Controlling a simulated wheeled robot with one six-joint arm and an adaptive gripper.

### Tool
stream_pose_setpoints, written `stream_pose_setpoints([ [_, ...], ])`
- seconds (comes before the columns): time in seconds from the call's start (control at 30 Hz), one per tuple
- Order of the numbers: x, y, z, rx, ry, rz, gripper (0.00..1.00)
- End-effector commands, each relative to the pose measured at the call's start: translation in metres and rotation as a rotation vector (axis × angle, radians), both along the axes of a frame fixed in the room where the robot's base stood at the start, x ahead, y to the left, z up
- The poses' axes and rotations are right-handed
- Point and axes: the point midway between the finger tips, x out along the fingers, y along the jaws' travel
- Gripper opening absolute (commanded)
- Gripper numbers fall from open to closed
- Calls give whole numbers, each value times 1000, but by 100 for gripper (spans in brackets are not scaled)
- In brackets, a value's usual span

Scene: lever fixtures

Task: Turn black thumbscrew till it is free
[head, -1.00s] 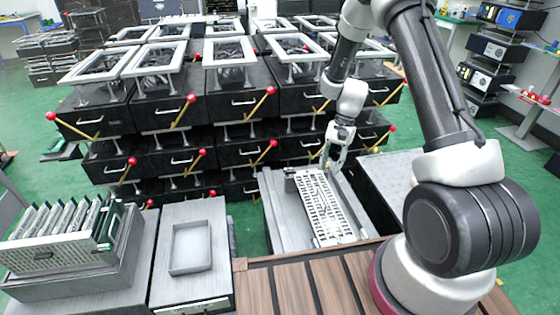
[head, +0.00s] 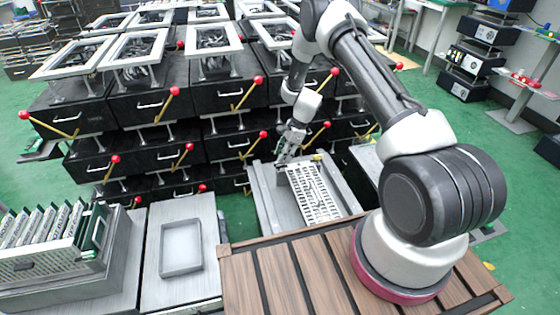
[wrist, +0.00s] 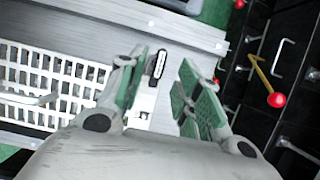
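A white perforated panel (head: 318,196) lies in a grey tray-like fixture (head: 262,196); it also shows at left in the wrist view (wrist: 45,85). My gripper (head: 287,152) is over the panel's far left end in the head view. In the wrist view my gripper (wrist: 165,85) is open, its green-padded fingers apart with nothing held between them. A small black oblong part (wrist: 158,64) with a pale marking shows beyond the fingertip gap, by the panel's end. I cannot tell whether it is the black thumbscrew. No thumbscrew is clear in the head view.
Black drawer boxes (head: 150,105) with red-knobbed levers stand close behind the fixture; a red knob (wrist: 276,100) shows at right in the wrist view. A grey block with a shallow recess (head: 181,247) and a rack of boards (head: 50,240) stand left.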

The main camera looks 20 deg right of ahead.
Motion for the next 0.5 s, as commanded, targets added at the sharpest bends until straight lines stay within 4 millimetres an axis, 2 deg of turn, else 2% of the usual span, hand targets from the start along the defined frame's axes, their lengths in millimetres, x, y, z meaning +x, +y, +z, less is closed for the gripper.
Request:
stream_pose_setpoints([
  [0.03,-1,4,-9,0,2,1,34],
  [0.2,0,12,-28,-1,0,3,34],
  [0.5,0,14,-34,0,-1,3,34],
])
